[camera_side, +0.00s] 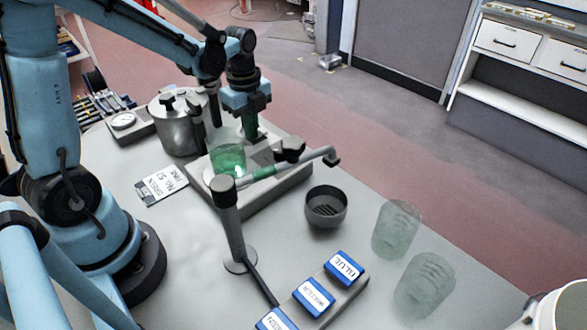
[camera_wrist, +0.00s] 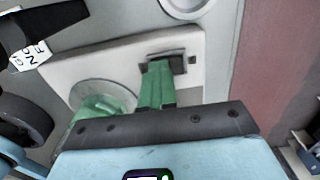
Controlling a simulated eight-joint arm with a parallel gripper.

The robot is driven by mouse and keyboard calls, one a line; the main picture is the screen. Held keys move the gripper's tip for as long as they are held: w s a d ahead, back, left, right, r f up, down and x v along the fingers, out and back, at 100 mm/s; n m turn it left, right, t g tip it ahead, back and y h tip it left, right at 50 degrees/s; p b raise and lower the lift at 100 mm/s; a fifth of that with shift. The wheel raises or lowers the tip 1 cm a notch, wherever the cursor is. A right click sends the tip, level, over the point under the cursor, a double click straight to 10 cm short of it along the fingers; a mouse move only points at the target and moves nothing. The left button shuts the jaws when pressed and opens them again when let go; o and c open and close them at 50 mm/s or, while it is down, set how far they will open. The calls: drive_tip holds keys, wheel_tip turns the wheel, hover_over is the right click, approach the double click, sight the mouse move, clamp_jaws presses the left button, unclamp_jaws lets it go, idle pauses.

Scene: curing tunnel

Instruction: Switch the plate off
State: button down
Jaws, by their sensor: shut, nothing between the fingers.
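The plate (camera_side: 283,188) is a pale grey slab on the table. A glass beaker of green liquid (camera_side: 228,158) stands on its round disc. My gripper (camera_side: 250,136) points down over the plate's far side, behind the beaker. Its green fingers are together and empty. In the wrist view the shut fingers (camera_wrist: 157,64) reach to a dark switch (camera_wrist: 180,63) in a recess on the plate. The fingertips overlap part of it; I cannot tell whether they touch it or which way it is set. The beaker (camera_wrist: 100,108) shows left of the fingers.
A grey post (camera_side: 230,225) with a dark-ended side arm stands in front of the plate. A metal pot (camera_side: 178,125) is left of the plate, a printed card (camera_side: 162,186) in front of it. A dark bowl (camera_side: 326,207), glass cups (camera_side: 397,230) and blue labelled blocks (camera_side: 344,267) stand at right.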

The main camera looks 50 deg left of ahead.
drive_tip(key=shift+s+f, duration=0.1)
drive_tip(key=shift+f, duration=0.3)
drive_tip(key=shift+w+r, duration=0.1)
drive_tip(key=shift+w, duration=0.65)
wheel_tip(320, 180, up, 15)
drive_tip(key=s, duration=0.2)
drive_tip(key=shift+f, duration=0.2)
drive_tip(key=shift+f, duration=0.1)
drive_tip(key=f, duration=0.7)
drive_tip(key=w+f, duration=0.1)
drive_tip(key=f, duration=0.3)
drive_tip(key=shift+w+f, duration=0.1)
drive_tip(key=shift+f, duration=0.25)
drive_tip(key=shift+w+f, duration=0.2)
drive_tip(key=shift+f, duration=0.65)
drive_tip(key=shift+r, duration=0.15)
wheel_tip(320, 180, up, 13)
drive_tip(key=s, duration=0.1)
drive_tip(key=shift+s, duration=0.3)
